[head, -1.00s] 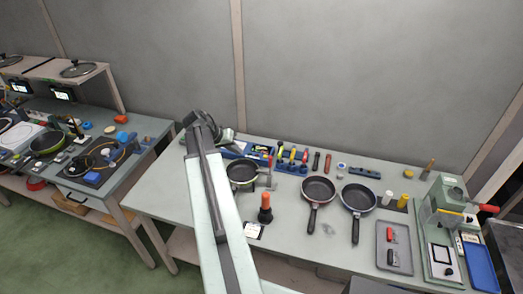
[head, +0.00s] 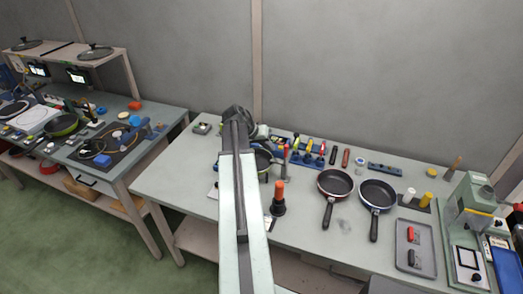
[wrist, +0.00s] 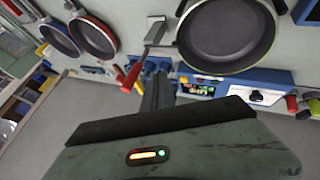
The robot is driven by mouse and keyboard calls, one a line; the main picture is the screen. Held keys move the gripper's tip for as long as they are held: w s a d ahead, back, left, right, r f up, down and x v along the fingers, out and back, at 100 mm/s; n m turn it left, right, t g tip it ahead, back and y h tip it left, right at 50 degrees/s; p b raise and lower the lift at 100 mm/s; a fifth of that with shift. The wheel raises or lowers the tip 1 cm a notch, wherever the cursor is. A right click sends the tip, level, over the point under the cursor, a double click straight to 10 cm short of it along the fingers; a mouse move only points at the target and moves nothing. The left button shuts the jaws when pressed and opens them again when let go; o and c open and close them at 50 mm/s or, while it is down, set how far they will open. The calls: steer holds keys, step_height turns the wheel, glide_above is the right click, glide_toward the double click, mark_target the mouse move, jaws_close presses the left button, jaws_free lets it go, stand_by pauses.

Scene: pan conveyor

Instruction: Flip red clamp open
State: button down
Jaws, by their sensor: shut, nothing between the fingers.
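The red clamp handle (head: 286,152) stands upright beside a dark pan (head: 264,160) held at the bench's back fixture. In the wrist view the red handle (wrist: 132,77) sits on a grey metal clamp arm (wrist: 155,32) just left of the pan, whose inside (wrist: 228,28) faces the camera. My gripper's dark fingers (wrist: 157,80) are shut and empty, pointing to the blue fixture (wrist: 258,80). In that picture they lie just right of the red handle, with no clear contact. In the head view my arm covers part of the pan and hides the fingers.
Two pans (head: 335,184) lie right of the clamp, with an orange-handled tool (head: 278,198) in front. Several coloured tools stand along the back. A grey tray (head: 415,250) and green press (head: 468,215) are at right.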

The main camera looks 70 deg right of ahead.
steer(key=shift+s+d+r, duration=0.15)
steer(key=shift+s+d, duration=0.05)
steer(key=shift+s, duration=0.65)
steer(key=shift+s+d+r, duration=0.1)
steer(key=shift+s+d, duration=0.05)
steer(key=shift+s, duration=0.7)
